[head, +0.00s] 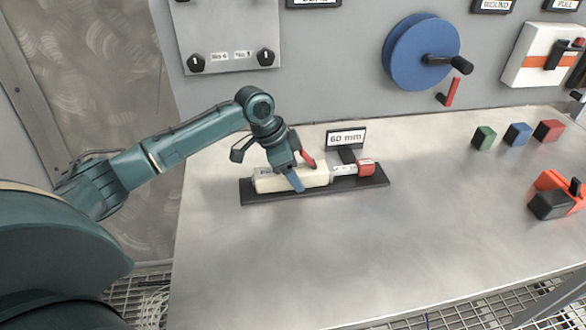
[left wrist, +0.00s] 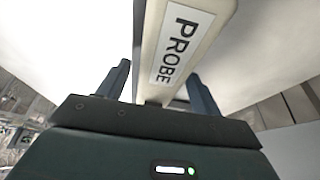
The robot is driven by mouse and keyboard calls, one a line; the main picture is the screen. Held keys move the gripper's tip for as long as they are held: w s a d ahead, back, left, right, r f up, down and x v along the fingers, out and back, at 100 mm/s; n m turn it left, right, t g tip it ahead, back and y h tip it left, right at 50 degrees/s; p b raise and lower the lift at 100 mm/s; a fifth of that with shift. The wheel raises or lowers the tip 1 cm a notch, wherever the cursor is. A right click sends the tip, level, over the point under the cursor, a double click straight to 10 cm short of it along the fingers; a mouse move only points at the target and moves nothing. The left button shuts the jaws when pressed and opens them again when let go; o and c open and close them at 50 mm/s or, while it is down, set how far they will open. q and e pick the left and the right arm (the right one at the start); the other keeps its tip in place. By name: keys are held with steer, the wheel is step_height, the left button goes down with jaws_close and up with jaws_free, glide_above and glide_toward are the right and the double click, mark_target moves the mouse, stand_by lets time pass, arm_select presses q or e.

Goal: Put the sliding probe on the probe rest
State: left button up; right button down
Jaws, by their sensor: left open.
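The probe (head: 318,177) has a cream body, a grey section with a label and a red block at its right end. It lies lengthwise on a long black base (head: 376,181), which looks like the probe rest. A "60 mm" sign (head: 346,138) stands behind it. My left gripper (head: 304,177) is open over the cream body, one finger on the far side and one on the near side. In the left wrist view the "PROBE" label (left wrist: 180,45) shows between the open fingers (left wrist: 159,72). Contact with the fingers cannot be told. My right gripper is out of view.
Green (head: 484,137), blue (head: 517,134) and red (head: 549,131) blocks stand at the right of the steel table (head: 330,260). An orange and black device (head: 558,195) lies nearer. A blue crank wheel (head: 415,52) is on the back panel. The table's front is clear.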

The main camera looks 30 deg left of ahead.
arm_select(q)
steer(key=v, duration=1.2)
steer(key=shift+r, duration=0.15)
steer(key=shift+d, duration=0.1)
